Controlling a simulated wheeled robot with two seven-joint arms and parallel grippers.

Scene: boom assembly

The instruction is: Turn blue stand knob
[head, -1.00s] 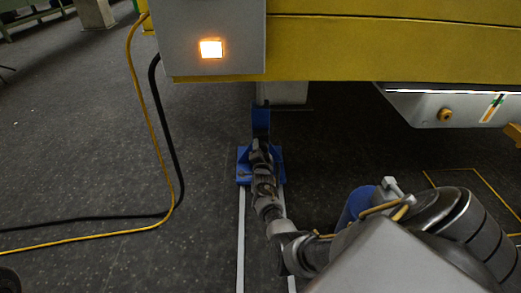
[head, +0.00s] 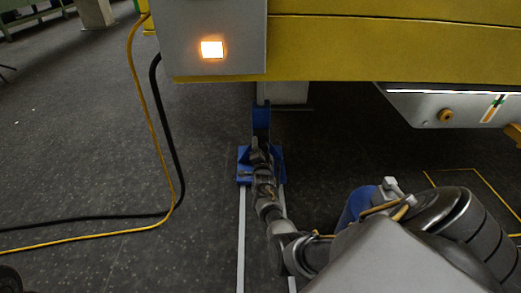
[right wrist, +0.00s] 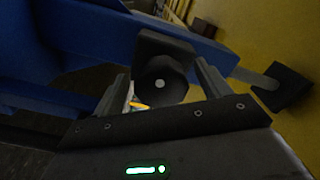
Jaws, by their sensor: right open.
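The blue stand (head: 261,120) stands on the floor below the yellow boom, and its blue base (head: 243,170) shows around my right gripper (head: 260,152). In the right wrist view, a dark round knob (right wrist: 160,82) sits between the two fingers of my right gripper (right wrist: 161,93), in front of the blue stand body (right wrist: 90,35). The fingers are open, one on each side of the knob; I cannot tell whether they touch it. In the head view my gripper hides the knob. My left gripper is not in view.
The yellow boom (head: 390,47) spans the top, with a grey box (head: 210,25) bearing a lit square. A black cable (head: 172,150) and a yellow cable (head: 145,105) hang down left and run along the floor. White rails (head: 241,240) lie on the floor. The floor at left is mostly clear.

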